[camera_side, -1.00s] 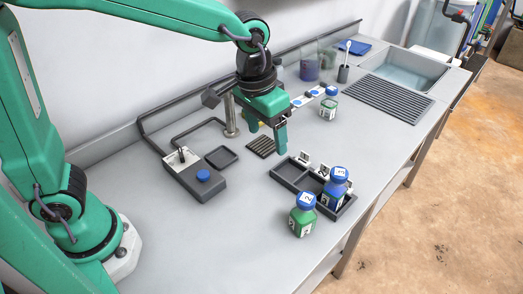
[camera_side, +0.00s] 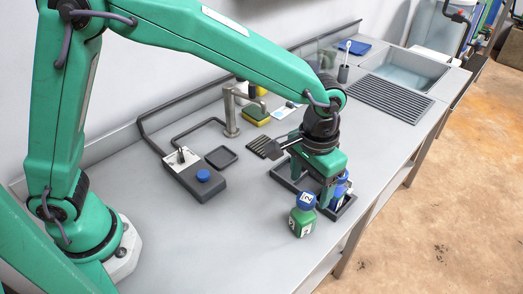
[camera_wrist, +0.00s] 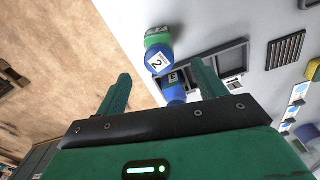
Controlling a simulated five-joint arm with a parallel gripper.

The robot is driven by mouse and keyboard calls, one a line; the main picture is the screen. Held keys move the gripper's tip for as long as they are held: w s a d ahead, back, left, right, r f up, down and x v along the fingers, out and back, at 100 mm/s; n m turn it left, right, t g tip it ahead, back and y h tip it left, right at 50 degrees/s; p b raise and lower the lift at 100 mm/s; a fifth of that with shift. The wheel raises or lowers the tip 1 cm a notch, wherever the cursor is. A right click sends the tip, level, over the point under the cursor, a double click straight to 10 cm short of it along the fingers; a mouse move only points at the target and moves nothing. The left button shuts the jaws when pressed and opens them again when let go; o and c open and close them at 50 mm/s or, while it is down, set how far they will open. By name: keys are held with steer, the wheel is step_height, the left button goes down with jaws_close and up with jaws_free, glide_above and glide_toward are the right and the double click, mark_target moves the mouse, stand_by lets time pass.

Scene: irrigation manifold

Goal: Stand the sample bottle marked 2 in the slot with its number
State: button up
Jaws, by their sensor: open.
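The sample bottle marked 2 (camera_side: 302,221) has a green body and a blue cap with a white number label. It stands upright on the bench, in front of the slotted dark tray (camera_side: 283,182). In the wrist view the bottle (camera_wrist: 157,60) shows its cap label and lies beyond my fingertips. My gripper (camera_side: 313,186) is open above the tray, behind and to the right of the bottle. A blue bottle (camera_side: 341,188) stands at the tray's right end, partly hidden by my gripper. In the wrist view this blue bottle (camera_wrist: 175,93) shows between my fingers. My gripper hides most slots and number cards.
A control box with a blue knob (camera_side: 203,175) and a small dark tray (camera_side: 221,157) lie to the left. A metal post (camera_side: 231,115), a sponge (camera_side: 256,115) and a ribbed dark pad (camera_side: 263,145) are behind. Bench in front of the box is clear.

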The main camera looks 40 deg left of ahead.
mark_target(308, 197)
steer(key=shift+f, duration=0.85)
steer(key=shift+s+f, duration=0.1)
steer(key=shift+f, duration=2.5)
steer(key=c, duration=1.2)
steer(key=shift+o, duration=0.2)
steer(key=shift+r, duration=0.1)
